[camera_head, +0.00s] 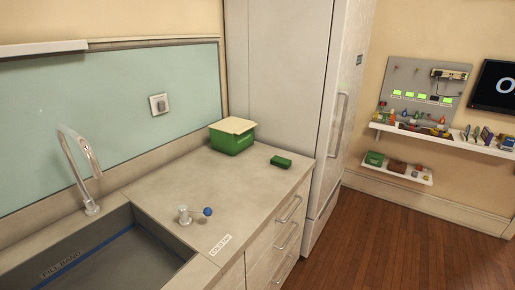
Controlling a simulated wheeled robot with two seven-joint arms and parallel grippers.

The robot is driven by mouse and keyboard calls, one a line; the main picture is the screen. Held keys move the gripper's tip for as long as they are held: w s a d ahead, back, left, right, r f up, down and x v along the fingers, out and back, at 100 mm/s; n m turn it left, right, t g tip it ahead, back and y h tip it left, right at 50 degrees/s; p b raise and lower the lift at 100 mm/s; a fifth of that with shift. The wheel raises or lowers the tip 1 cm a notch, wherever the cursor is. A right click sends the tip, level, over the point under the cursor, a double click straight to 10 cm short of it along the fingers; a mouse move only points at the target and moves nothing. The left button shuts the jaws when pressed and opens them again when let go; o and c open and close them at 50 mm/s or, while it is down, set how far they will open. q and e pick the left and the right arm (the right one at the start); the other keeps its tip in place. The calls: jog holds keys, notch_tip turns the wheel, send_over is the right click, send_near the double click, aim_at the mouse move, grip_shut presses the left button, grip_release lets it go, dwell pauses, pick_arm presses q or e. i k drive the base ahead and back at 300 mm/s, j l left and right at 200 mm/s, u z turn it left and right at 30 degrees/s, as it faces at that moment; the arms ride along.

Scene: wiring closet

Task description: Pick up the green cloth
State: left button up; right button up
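A small dark green item (281,162) lies flat on the counter, right of a green box. It looks like a folded cloth or a block; I cannot tell which. A second green item (374,159) is on the low wall shelf at the right, too small to make out. Neither of my grippers shows in the head view.
The green box (231,143) with a cream lid stands at the back of the counter (190,183). A blue-knobbed fitting (207,212) and a label (220,244) are near the sink (125,262) and faucet (82,165). A tall cabinet (282,75) stands behind. The wooden floor is clear.

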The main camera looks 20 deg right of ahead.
aim_at(277, 160)
jog(key=i+l+u, duration=0.25)
jog(key=l, duration=0.3)
jog(key=i+l+u, duration=0.25)
jog(key=l, duration=0.3)
jog(key=l+u, duration=0.2)
jog(key=l, duration=0.35)
jog(key=l+u, duration=0.25)
jog(key=l, duration=0.4)
jog(key=i, duration=0.05)
